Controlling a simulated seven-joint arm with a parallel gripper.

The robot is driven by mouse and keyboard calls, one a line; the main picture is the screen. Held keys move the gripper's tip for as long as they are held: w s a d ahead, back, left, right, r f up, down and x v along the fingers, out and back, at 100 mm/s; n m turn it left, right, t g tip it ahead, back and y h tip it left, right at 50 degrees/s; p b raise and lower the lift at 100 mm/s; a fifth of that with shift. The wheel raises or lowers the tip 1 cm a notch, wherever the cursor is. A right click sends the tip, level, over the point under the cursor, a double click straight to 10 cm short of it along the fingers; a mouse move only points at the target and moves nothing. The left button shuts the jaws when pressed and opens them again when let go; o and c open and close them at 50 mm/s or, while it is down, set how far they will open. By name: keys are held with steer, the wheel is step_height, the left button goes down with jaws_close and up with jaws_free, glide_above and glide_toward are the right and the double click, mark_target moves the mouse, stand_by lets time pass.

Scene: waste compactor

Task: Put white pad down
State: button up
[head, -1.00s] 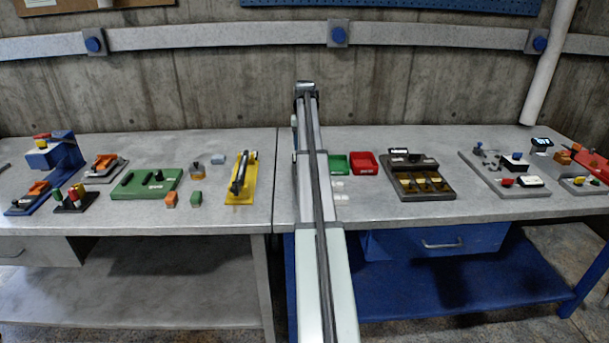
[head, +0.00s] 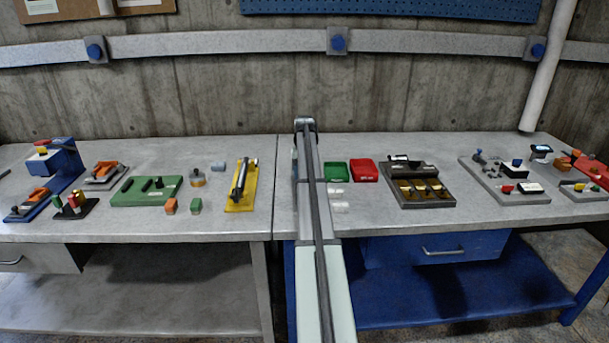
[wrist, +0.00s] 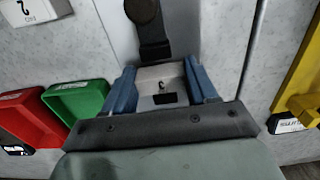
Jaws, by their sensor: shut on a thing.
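My gripper (wrist: 162,88) shows in the wrist view with two blue fingers, shut on a small white pad (wrist: 160,76) that bears a dark mark and a black patch. The pad sits between the fingers; I cannot tell whether its underside touches the bench. In the head view my arm hides the gripper and the held pad. Other white pads (head: 340,207) lie on the grey bench just right of my arm.
A green tray (head: 336,171) and a red tray (head: 364,170) stand right of my arm. A yellow fixture (head: 242,187) stands left of it. A dark round-ended part (wrist: 146,20) shows beyond the fingers; bare bench lies around.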

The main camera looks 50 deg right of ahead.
steer(key=shift+f, duration=0.1)
steer(key=o, duration=1.1)
steer(key=shift+c, duration=0.2)
step_height(320, 180, up, 12)
steer(key=shift+s, duration=0.1)
stand_by(0.5)
